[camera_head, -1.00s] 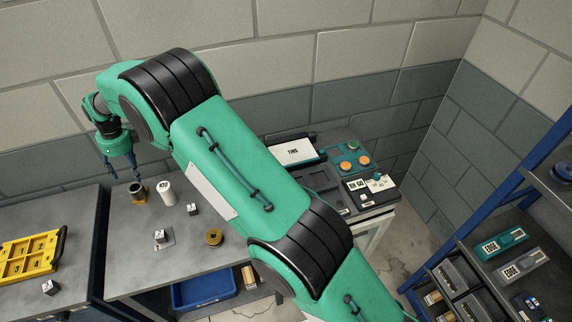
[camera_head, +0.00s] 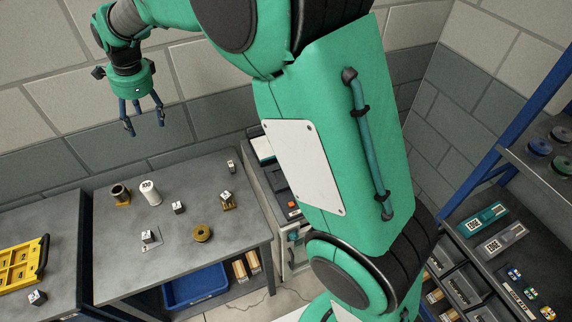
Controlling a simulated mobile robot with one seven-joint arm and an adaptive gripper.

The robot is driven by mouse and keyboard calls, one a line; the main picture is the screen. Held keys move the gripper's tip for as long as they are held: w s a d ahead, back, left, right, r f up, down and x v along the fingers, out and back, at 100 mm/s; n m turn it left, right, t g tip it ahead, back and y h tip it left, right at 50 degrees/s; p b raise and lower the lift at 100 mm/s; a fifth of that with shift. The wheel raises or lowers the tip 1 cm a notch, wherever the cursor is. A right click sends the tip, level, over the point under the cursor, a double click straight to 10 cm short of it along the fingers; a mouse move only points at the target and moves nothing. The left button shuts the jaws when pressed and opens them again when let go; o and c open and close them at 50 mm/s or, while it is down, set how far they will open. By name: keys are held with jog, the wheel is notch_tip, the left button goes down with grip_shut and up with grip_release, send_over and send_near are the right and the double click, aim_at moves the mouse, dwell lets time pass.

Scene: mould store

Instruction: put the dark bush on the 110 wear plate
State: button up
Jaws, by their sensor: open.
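The dark bush (camera_head: 118,191) stands upright at the back left of the grey table, over a small brass-coloured plate (camera_head: 124,204) that shows at its foot. A flat grey plate (camera_head: 154,247) with a small labelled block on it lies nearer the front. Another brass-coloured piece (camera_head: 229,207) with a labelled block lies to the right. The label figures are too small to read, so I cannot tell which plate is the 110 wear plate. My gripper (camera_head: 144,130) is open and empty, fingers down, well above the bush and apart from it.
A white cylinder (camera_head: 151,192) stands close right of the bush. A brass ring (camera_head: 202,233) and a labelled block (camera_head: 179,208) are also on the table (camera_head: 120,270). A yellow tray (camera_head: 20,266) lies at the left. A blue bin (camera_head: 195,287) sits below. My arm hides part of the right.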

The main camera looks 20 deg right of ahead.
jog(key=s+d+r+n+t, duration=0.1)
jog(key=s+d+r+n, duration=0.4)
jog(key=s+d, duration=0.45)
jog(key=s+d+r+n+t, duration=0.1)
jog(key=s+d+r+n, duration=0.1)
jog(key=s+d+r, duration=0.65)
jog(key=s+d+f+n, duration=0.1)
jog(key=s+d+n, duration=0.2)
jog(key=s, duration=0.5)
jog(key=s+d+f+n+t+h, duration=0.1)
jog(key=s+d+f+n, duration=0.1)
jog(key=s+d, duration=0.4)
jog(key=s+d+f+n, duration=0.2)
jog(key=s+d, duration=0.3)
jog(key=s, duration=0.4)
jog(key=shift+s+n+h, duration=0.3)
jog(key=shift+n, duration=0.5)
jog(key=shift+f, duration=0.1)
notch_tip(320, 180, down, 2)
jog(key=shift+f+b, duration=0.2)
jog(key=shift+b, duration=1.05)
